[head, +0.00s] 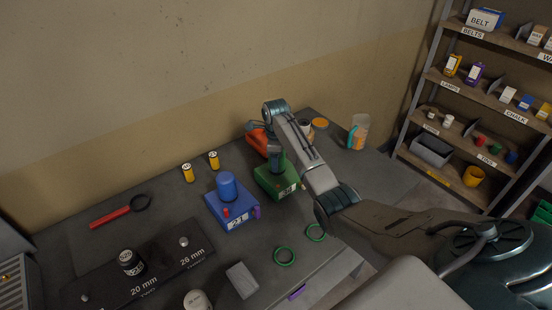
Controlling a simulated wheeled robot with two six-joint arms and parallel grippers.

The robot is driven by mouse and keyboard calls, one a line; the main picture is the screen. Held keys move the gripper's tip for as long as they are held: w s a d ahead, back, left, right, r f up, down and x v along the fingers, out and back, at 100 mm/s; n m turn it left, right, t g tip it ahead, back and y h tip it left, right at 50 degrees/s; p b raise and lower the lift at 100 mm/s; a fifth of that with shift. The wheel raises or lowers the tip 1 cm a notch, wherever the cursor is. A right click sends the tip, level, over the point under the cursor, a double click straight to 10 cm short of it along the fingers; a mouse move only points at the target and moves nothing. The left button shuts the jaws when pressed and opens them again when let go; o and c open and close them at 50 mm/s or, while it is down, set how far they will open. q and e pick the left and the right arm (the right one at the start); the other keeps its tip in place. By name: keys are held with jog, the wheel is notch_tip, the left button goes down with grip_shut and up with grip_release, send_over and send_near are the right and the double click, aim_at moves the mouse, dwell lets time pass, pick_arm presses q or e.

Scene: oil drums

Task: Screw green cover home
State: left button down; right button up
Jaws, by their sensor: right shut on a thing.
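The green box (268,187), with a white label reading 36, sits on the dark table (180,225). My right gripper (277,167) reaches in from the right and points down at the top of this box. It is shut on the green cover there, which the fingers and wrist largely hide. I cannot tell whether the cover is level or how far down it sits. My left gripper is not in view.
A blue box (232,213) with a tall blue cap stands close to the left of the green one. An orange thing (257,137) stands behind. Two green rings (285,256) and a grey block (242,280) lie in front. A shelf unit (487,95) stands right.

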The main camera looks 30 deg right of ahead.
jog(key=m, duration=0.6)
jog(key=o, duration=1.1)
